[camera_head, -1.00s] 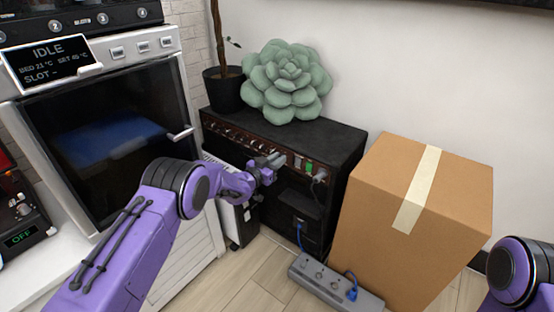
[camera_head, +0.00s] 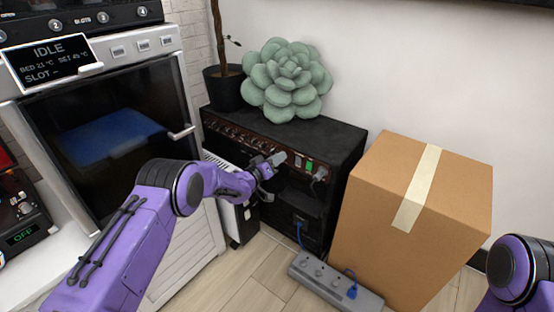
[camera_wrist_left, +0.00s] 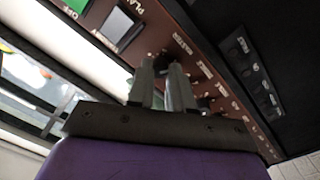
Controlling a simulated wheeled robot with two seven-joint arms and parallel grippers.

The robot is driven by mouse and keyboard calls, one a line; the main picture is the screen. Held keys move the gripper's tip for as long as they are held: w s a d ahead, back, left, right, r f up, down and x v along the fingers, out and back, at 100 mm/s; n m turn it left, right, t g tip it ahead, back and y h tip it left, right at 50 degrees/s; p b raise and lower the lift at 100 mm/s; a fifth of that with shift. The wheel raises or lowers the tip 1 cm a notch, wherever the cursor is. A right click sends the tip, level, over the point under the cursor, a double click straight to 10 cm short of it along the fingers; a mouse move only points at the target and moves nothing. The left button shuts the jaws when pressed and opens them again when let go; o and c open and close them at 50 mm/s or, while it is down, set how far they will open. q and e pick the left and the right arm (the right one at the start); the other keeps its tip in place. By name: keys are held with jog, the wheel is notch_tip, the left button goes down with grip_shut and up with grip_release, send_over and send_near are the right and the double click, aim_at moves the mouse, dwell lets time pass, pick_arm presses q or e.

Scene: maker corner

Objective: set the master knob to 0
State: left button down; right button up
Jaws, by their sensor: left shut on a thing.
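The amplifier (camera_head: 325,143) is a black box with a brown-red front panel carrying a row of small knobs. My left gripper (camera_head: 276,159) reaches its front panel from the left. In the left wrist view, the fingers of my left gripper (camera_wrist_left: 163,68) are shut around a small dark knob (camera_wrist_left: 162,63) beside the label "MASTER". The fingers hide most of this knob, and I cannot read its setting. In the head view the gripper covers it. My right arm shows at the lower right edge, but its gripper is out of view.
A green switch (camera_head: 309,164) and a plugged cable (camera_head: 320,176) sit right of the gripper. A cardboard box (camera_head: 455,185) stands at the right, a power strip (camera_head: 330,282) on the floor. A succulent-shaped cushion (camera_head: 287,80) and a plant pot (camera_head: 226,90) are on top.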

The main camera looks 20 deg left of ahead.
pick_arm(q)
jog(key=shift+d+f, duration=0.1)
jog(key=shift+f, duration=0.05)
jog(key=c, duration=1)
grip_release()
jog(key=p+v, duration=0.3)
jog(key=v, duration=0.7)
jog(key=shift+s, duration=0.25)
